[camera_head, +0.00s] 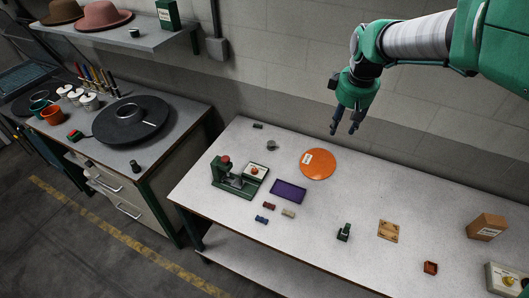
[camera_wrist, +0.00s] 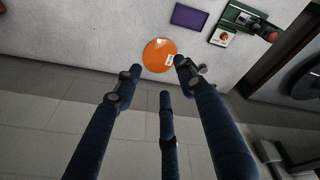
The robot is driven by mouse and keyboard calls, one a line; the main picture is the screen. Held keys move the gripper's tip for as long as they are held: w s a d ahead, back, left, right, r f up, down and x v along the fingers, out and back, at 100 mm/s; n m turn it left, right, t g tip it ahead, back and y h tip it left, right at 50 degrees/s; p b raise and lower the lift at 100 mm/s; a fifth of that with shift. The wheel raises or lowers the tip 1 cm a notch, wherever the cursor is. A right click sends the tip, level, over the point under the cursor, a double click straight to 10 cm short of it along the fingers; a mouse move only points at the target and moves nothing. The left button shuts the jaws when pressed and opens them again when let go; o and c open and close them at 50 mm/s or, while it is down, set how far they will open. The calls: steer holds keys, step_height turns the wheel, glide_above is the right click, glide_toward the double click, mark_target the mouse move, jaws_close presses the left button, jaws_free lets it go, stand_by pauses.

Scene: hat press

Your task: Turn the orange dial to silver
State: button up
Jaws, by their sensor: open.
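A green hand press (camera_head: 222,172) with a red knob on top stands at the left part of the white table. Beside it, on a pale square plate, is a small orange dial (camera_head: 254,171); its setting is too small to read. The dial also shows in the wrist view (camera_wrist: 223,37), at the upper right. My gripper (camera_head: 344,131) is open and empty, high above the back of the table, right of the dial and well apart from it. In the wrist view its dark fingers (camera_wrist: 158,75) are spread, with nothing between them.
A flat orange disc (camera_head: 318,164) with a white label and a purple tray (camera_head: 288,191) lie near the press. Small coloured blocks (camera_head: 269,206) lie in front. A cardboard box (camera_head: 486,227) and a control box (camera_head: 505,281) stand at the right. The wall is close behind.

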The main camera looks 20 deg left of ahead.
steer(key=w+a+f+n+p, duration=0.15)
steer(key=w+a+f, duration=0.3)
steer(key=a, duration=0.45)
steer(key=n+g+h+p, duration=0.15)
steer(key=n+p, duration=0.25)
steer(key=n, duration=0.4)
glide_above(255, 169)
step_height(255, 169, down, 24)
steer(key=shift+s+m+g+y, duration=0.25)
steer(key=shift+s+g, duration=0.1)
steer(key=shift+f, duration=0.15)
steer(key=shift+w+f+p, duration=0.15)
steer(key=shift+f+p, duration=0.15)
steer(key=shift+f, duration=3.1)
steer(key=shift+w+f+p, duration=0.1)
steer(key=shift+f+p, duration=0.15)
steer(key=shift+f, duration=3.1)
jaws_close()
